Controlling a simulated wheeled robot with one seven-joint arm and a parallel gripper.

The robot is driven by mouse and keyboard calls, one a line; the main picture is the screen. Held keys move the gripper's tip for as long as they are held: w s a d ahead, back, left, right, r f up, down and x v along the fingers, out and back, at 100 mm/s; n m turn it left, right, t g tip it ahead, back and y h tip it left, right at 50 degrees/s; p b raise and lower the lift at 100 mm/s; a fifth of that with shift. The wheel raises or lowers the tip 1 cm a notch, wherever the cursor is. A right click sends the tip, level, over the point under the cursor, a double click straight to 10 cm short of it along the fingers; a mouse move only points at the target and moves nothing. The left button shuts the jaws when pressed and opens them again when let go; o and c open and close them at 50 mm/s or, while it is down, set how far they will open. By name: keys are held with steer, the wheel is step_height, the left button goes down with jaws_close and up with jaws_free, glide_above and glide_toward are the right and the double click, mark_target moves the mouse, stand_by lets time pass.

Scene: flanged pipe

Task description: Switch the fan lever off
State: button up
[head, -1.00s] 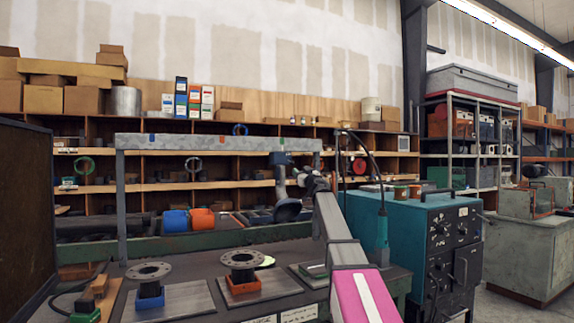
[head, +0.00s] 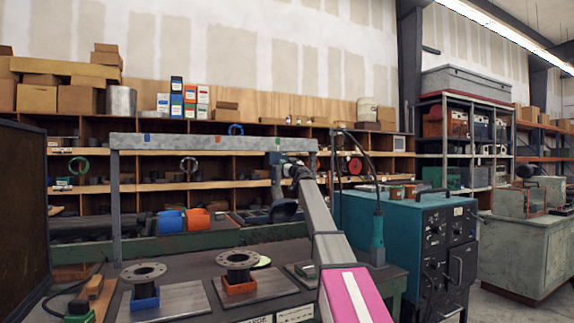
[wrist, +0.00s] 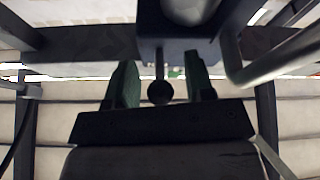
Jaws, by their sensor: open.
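The fan lever (wrist: 159,90) shows in the wrist view as a thin rod ending in a dark ball, hanging below a dark box (wrist: 178,56). My gripper (wrist: 161,74) is open, with one green finger on each side of the lever. Gaps show between the ball and both fingers, so it is not gripped. The lever itself cannot be made out there.
A grey beam (head: 200,141) spans above the bench. A grey pipe (wrist: 275,62) runs close by on the right in the wrist view. Two flanges (head: 144,271) (head: 238,258) stand on bench plates. A teal cabinet (head: 400,225) stands right of my arm.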

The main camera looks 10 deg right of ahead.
steer(key=shift+c, duration=0.3)
jaws_close()
steer(key=shift+f+t+y, duration=0.25)
steer(key=shift+t+y, duration=0.25)
steer(key=shift+t, duration=0.3)
steer(key=shift+o, duration=0.3)
jaws_free()
steer(key=shift+w, duration=0.1)
steer(key=v, duration=1.1)
